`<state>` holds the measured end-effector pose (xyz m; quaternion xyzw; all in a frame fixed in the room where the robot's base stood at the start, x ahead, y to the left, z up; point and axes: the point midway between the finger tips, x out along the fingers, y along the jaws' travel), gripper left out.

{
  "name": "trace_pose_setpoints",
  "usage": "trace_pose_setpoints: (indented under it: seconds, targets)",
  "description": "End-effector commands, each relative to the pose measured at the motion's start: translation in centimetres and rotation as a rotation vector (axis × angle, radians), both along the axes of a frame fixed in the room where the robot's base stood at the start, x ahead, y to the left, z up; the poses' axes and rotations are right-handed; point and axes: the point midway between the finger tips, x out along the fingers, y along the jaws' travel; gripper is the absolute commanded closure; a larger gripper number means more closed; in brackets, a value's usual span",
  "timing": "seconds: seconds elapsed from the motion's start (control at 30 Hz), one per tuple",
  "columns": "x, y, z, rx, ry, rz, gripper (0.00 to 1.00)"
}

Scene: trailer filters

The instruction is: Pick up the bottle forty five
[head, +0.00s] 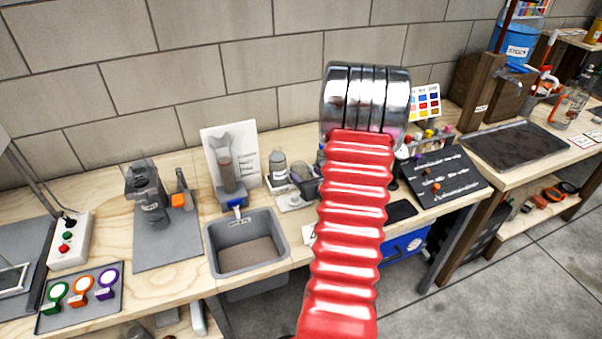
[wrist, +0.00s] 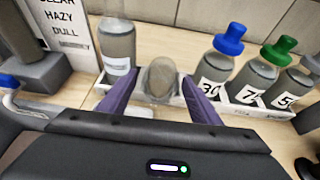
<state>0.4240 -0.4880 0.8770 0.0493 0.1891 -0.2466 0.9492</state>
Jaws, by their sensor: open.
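In the wrist view, my gripper (wrist: 161,76) is open, its two purple fingers spread on either side of a rounded, see-through grey object (wrist: 160,84). The fingers do not visibly grip it. A clear bottle of grey liquid (wrist: 118,48) with a blurred label stands just left of the fingers. To the right are a blue-capped bottle marked 30 (wrist: 214,75), a green-capped bottle with a partly hidden 7 (wrist: 253,80), and one whose label starts with 5 (wrist: 290,92). I cannot read a forty five on any bottle. In the head view, my red arm hides the gripper.
The bottles stand in or beside a low white rack (wrist: 243,109). A dark board (head: 440,177) lies to the right of my arm. The wall is close behind.

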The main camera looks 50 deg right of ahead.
Motion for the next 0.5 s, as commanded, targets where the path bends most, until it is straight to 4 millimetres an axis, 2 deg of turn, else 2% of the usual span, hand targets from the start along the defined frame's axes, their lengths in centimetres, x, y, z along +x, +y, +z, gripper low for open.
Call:
trace_pose_setpoints:
  seconds: [0.17, 0.5]
  targets:
    - [1.23, -0.65, -0.58, 0.0, 0.001, 0.001, 0.42]
    - [1.3, -0.72, -0.57, 0.0, 0.0, 0.0, 0.42]
